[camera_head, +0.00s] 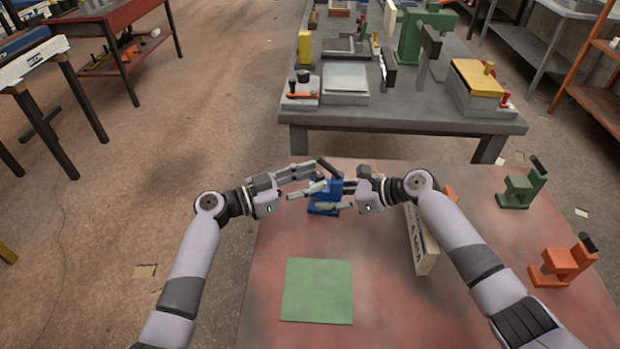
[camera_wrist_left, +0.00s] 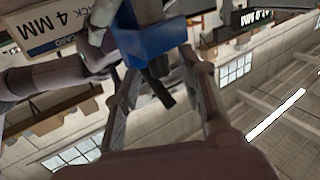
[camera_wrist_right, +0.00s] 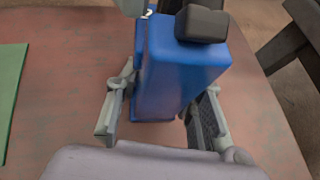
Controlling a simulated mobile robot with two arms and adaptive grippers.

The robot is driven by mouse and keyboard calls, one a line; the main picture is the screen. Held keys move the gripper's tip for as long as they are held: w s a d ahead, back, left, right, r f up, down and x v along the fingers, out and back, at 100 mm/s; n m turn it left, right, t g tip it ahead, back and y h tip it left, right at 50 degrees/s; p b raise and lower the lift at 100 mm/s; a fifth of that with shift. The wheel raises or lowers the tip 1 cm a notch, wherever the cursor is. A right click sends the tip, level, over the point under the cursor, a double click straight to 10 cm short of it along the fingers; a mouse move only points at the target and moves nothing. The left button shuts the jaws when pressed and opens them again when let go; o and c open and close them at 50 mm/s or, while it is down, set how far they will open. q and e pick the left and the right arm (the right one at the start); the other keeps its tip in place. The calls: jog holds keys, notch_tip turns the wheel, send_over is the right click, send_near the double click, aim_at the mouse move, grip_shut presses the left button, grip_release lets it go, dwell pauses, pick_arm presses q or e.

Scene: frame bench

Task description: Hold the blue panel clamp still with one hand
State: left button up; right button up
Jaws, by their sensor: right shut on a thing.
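The blue panel clamp (camera_head: 322,208) stands on the red tabletop (camera_head: 385,310) near its far edge, its black handle (camera_head: 328,168) tilted up. My right gripper (camera_head: 335,196) is shut on its blue body; the fingers lie on both sides of the body (camera_wrist_right: 180,70) in the right wrist view. My left gripper (camera_head: 316,179) is open at the clamp's upper left. In the left wrist view its fingers are apart, with a dark bar (camera_wrist_left: 158,88) between them and the blue body (camera_wrist_left: 155,38) just beyond. Whether they touch the clamp is unclear.
A board marked 4 MM (camera_head: 420,240) stands under my right arm. A green square (camera_head: 317,290) lies at the front left. A green clamp (camera_head: 520,190) and an orange clamp (camera_head: 562,265) stand at the right. A grey bench (camera_head: 400,118) with tools is beyond.

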pick_arm(q)
jog(key=shift+c, duration=0.5)
grip_shut()
